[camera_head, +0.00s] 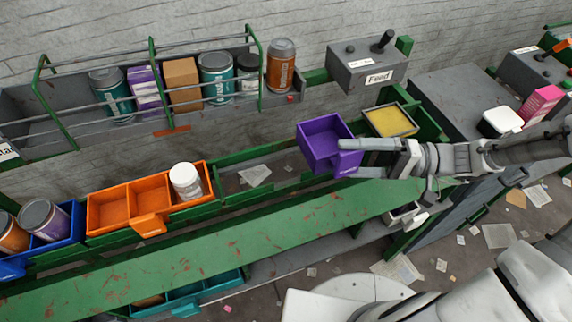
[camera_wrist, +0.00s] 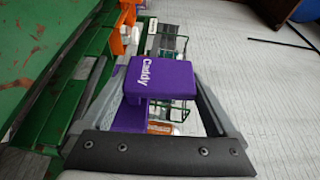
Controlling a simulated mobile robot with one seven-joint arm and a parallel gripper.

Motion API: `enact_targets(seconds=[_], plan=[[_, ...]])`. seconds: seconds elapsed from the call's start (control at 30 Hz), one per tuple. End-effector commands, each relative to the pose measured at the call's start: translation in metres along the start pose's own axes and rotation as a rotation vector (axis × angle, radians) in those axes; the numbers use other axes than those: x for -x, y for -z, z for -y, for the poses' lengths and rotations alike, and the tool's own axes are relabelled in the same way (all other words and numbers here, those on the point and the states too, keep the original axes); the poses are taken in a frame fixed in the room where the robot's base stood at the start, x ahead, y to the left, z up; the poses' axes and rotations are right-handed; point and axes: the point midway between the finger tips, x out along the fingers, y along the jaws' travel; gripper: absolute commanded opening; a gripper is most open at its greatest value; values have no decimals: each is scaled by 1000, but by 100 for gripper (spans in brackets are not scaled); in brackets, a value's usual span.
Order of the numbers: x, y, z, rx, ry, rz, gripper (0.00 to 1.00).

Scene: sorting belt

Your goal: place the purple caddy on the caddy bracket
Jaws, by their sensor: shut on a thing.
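The purple caddy (camera_head: 322,133) is an open box, held up above the green frame and apart from it, slightly tilted in the head view. My gripper (camera_head: 348,158) is shut on its handle side. In the wrist view the caddy's block marked "Caddy" (camera_wrist: 160,78) sits between the two fingers of my gripper (camera_wrist: 160,98). I cannot clearly make out the caddy bracket; an open stretch of green frame (camera_head: 285,188) lies below and left of the caddy, between the orange bin and the yellow tray.
An orange bin (camera_head: 112,211) with a white jar (camera_head: 186,182) stands left. A yellow-lined tray (camera_head: 391,121) is just right of the caddy. A railed shelf (camera_head: 60,140) with cans runs behind. The green belt (camera_head: 240,240) in front is clear. A grey feed box (camera_head: 366,68) stands behind.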

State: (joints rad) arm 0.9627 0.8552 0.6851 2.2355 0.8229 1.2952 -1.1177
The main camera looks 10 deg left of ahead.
Motion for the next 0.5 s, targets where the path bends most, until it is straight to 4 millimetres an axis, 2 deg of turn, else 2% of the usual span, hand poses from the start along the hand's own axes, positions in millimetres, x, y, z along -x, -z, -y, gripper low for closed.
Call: enact_targets(seconds=[0.3, 0.5], plan=[[-70, 16, -44, -3, 5, 7, 34], [-99, 24, -62, -2, 3, 3, 34]])
